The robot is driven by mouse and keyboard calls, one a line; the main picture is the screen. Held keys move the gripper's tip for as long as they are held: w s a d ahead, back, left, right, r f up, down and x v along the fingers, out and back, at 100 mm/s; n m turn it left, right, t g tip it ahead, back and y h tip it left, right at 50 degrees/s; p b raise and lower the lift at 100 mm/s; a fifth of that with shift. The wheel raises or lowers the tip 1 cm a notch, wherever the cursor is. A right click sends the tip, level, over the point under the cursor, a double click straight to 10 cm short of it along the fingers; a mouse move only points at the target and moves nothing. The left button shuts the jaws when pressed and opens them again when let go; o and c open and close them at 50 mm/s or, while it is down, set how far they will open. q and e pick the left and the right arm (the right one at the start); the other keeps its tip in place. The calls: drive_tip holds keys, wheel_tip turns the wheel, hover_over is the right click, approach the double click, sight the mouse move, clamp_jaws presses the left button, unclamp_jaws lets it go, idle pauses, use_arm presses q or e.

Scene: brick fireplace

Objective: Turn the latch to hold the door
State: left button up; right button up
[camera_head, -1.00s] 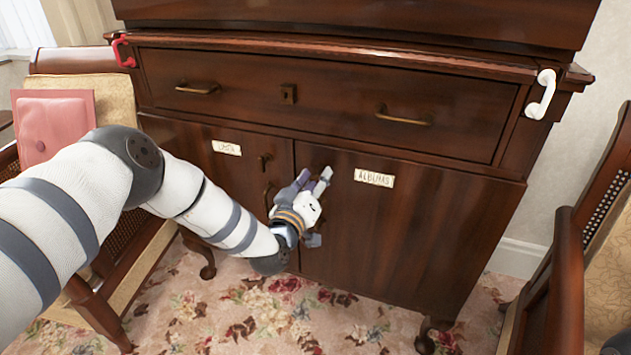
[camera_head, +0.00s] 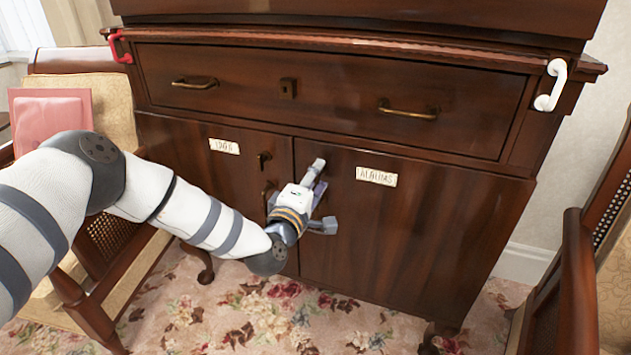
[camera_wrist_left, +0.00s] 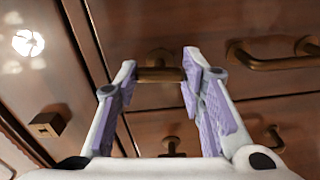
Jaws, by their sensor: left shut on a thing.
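My left gripper (camera_head: 320,197) is at the upper left corner of the cabinet's right door (camera_head: 410,225). In the left wrist view its two fingers (camera_wrist_left: 158,74) sit at either end of a small brass latch (camera_wrist_left: 160,75), which lies crosswise between them on a round plate. The gripper is shut on this latch. In the head view the gripper hides the latch and the right door's handle; that handle shows in the wrist view (camera_wrist_left: 280,57). The left door (camera_head: 180,150) has a similar latch (camera_head: 263,160). Both doors look closed. My right gripper is out of view.
Above the doors is a closed drawer (camera_head: 330,100) with two brass handles. Wooden chairs stand close on the left (camera_head: 110,230) and right (camera_head: 565,290). A red hook-like handle (camera_head: 120,47) and a white one (camera_head: 551,85) are on the cabinet's sides. Flowered carpet (camera_head: 240,315) lies below.

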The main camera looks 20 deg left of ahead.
use_arm(q)
drive_tip(key=shift+f+n, duration=0.1)
drive_tip(key=shift+n, duration=0.5)
drive_tip(key=shift+d+b, duration=0.1)
drive_tip(key=shift+b, duration=0.2)
drive_tip(key=o, duration=1.2)
drive_tip(key=shift+c, duration=0.2)
drive_tip(key=s, duration=1.2)
drive_tip(key=shift+a, duration=0.25)
